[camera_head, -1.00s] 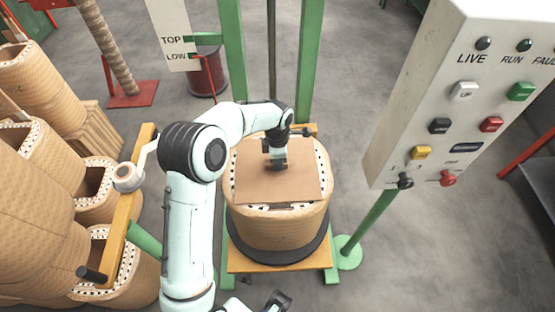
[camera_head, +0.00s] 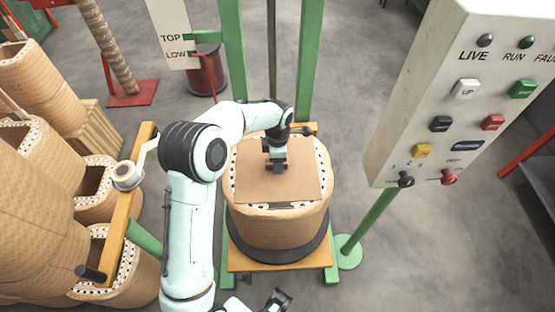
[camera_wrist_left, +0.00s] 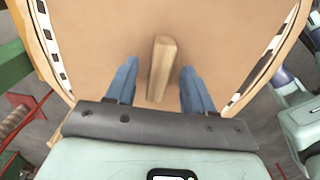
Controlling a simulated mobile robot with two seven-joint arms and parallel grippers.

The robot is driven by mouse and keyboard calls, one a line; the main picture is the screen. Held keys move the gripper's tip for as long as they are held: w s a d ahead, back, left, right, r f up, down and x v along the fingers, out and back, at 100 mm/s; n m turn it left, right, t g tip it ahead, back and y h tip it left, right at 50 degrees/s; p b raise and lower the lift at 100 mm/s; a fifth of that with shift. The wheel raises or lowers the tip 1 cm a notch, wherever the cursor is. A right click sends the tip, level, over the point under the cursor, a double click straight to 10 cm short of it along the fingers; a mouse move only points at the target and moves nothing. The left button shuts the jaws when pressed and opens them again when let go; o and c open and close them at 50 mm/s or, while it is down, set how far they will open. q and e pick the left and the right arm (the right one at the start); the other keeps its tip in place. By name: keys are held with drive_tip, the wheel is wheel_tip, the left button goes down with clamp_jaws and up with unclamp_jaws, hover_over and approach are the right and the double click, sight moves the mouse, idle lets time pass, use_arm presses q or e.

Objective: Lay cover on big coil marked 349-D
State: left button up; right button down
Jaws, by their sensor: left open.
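The cover, a flat brown square board (camera_head: 300,186), lies on top of the big coil (camera_head: 275,228). The coil's dotted rim shows around the board. I cannot read any mark on this coil. My left gripper (camera_head: 278,168) is over the board's middle. In the left wrist view, a wooden handle (camera_wrist_left: 161,70) stands on the brown cover (camera_wrist_left: 215,30), between the two blue fingers of my left gripper (camera_wrist_left: 156,72). The fingers are open, with a gap on each side of the handle. My right gripper (camera_head: 278,300) shows partly at the bottom edge, apart from the coil.
The coil stands on a dark round base over a wooden platform (camera_head: 240,266) between green posts (camera_head: 310,60). A control box (camera_head: 430,110) with buttons stands at the right. Several other coils (camera_head: 35,200) crowd the left, beside a yellow beam (camera_head: 118,240). Grey floor is open behind.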

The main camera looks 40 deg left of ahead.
use_arm(q)
wheel_tip(320, 180, up, 13)
drive_tip(key=p, duration=0.1)
idle(0.4)
